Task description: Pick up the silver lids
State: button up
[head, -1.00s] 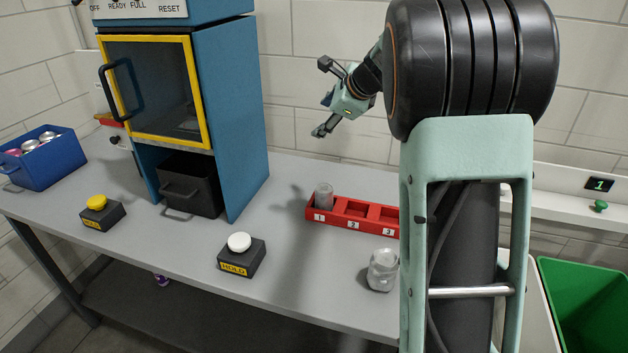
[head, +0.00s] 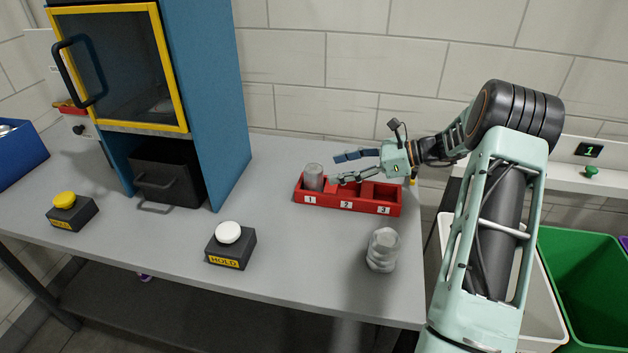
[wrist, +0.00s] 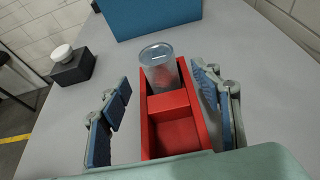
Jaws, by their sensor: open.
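A stack of silver round pieces (head: 383,250), which look like the lids, stands at the table's front right, in front of the red tray. A silver-grey can-like cylinder (head: 313,177) stands upright in slot 1 of the red tray (head: 346,205); it also shows in the wrist view (wrist: 160,68). My gripper (head: 338,167) is open, low over the tray and pointing left toward the cylinder. In the wrist view, its blue-padded fingers (wrist: 162,90) are on either side of the tray, with nothing between them touching the pads.
The blue cabinet (head: 215,110) with a yellow-framed door stands left of the tray. A white-button HOLD box (head: 231,245) and a yellow-button box (head: 71,211) sit near the front edge. Green (head: 590,275) and white bins stand right of the table. Slots 2 and 3 look empty.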

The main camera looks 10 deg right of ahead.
aim_at(314, 174)
jog(key=x, duration=0.8)
jog(key=shift+f+p, duration=0.15)
jog(key=shift+p, duration=0.25)
jog(key=shift+d, duration=0.1)
jog(key=c, duration=1.2)
jog(key=shift+c, duration=0.6)
